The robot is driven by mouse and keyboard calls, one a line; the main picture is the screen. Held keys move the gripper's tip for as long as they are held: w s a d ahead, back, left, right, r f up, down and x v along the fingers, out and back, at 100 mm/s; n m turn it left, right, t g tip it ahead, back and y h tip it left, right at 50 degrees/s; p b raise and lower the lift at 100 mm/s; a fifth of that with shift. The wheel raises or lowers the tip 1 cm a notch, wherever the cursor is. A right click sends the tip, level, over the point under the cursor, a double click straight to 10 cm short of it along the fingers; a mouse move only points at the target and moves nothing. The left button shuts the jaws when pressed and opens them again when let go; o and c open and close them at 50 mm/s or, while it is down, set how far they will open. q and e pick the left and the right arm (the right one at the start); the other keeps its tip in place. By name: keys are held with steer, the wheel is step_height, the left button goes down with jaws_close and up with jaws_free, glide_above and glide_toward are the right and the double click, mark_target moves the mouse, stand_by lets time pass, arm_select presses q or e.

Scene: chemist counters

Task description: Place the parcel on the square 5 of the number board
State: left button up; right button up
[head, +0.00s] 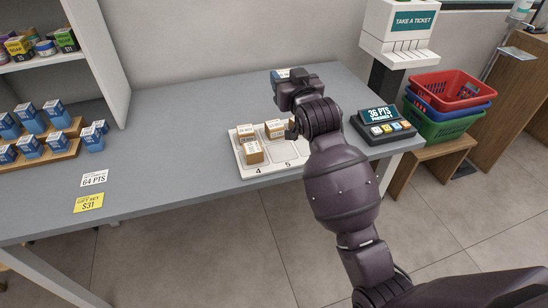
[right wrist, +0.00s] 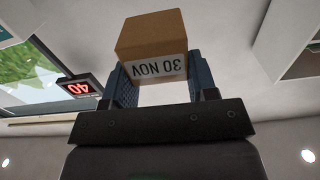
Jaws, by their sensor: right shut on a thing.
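The white number board (head: 285,168) lies near the counter's front edge, with the numbers 4 and 5 showing. Several small brown parcels with white labels stand on it; one parcel (head: 253,152) is on square 4. The visible part of square 5 is bare; my right arm hides the board's right side. My right gripper (right wrist: 160,82) is shut on a brown parcel (right wrist: 158,35) labelled 30 NOV, with the ceiling behind it. In the head view this gripper is above the counter behind the board, and the held parcel cannot be made out clearly. My left gripper is not in view.
A points display (head: 383,122) and a ticket machine (head: 400,30) stand on the right. Stacked baskets (head: 447,90) are beyond. Blue boxes (head: 30,143) on wooden stands are at left. The grey counter (head: 180,130) between them and the board is clear.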

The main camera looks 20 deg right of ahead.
steer(key=shift+s+a, duration=0.1)
steer(key=shift+f, duration=0.3)
steer(key=b, duration=0.4)
glide_above(284, 157)
step_height(284, 157, down, 13)
steer(key=shift+f, duration=0.9)
step_height(284, 157, down, 5)
steer(key=shift+f+b, duration=0.15)
steer(key=shift+b, duration=0.55)
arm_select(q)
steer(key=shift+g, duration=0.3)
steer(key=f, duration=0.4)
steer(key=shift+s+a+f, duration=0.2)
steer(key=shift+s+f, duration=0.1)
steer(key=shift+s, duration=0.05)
arm_select(e)
steer(key=o, duration=0.9)
